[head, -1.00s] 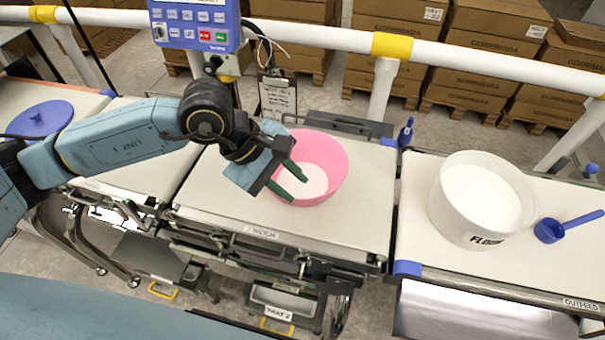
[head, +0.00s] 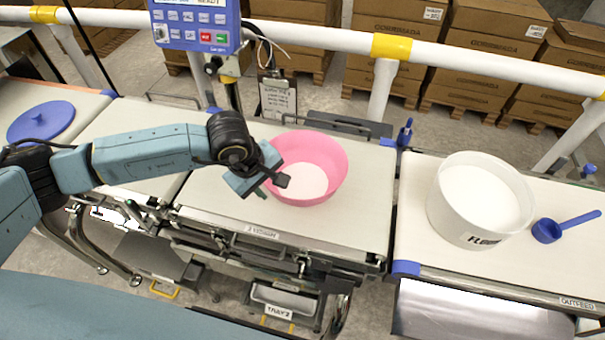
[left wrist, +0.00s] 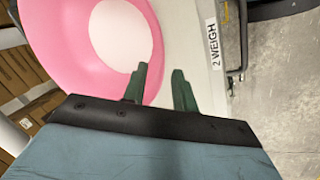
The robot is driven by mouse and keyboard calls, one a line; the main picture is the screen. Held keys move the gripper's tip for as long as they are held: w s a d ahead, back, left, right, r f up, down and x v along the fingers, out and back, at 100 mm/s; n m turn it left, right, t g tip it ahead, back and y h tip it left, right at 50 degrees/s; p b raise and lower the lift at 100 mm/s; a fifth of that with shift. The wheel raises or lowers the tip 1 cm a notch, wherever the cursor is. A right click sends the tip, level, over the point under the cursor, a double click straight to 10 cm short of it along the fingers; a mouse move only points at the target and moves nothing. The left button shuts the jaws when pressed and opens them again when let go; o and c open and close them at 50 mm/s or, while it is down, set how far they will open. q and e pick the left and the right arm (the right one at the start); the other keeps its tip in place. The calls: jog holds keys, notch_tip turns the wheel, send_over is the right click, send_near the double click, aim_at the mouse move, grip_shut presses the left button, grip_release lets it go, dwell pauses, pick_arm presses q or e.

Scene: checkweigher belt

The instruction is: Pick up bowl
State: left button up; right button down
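The pink bowl (head: 331,165) stands upright on the middle belt section, with a white area, perhaps powder, at its bottom. My left gripper (head: 272,187) is at the bowl's near left side. In the left wrist view the gripper (left wrist: 159,88) has its green fingers apart. One finger overlaps the inside of the pink bowl (left wrist: 55,30) and the other is over the belt outside, with the rim between them. I cannot tell whether either finger touches the wall. My right gripper is not in view.
A white tub (head: 455,215) and a blue scoop (head: 548,231) are on the right belt. A blue lid (head: 42,121) lies at the left. A blue keypad panel (head: 196,25) and a white rail (head: 480,63) are behind. The belt (head: 225,205) is clear around the bowl.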

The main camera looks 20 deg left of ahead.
pick_arm(q)
jog(key=x, duration=0.3)
jog(key=shift+f, duration=0.2)
grip_shut()
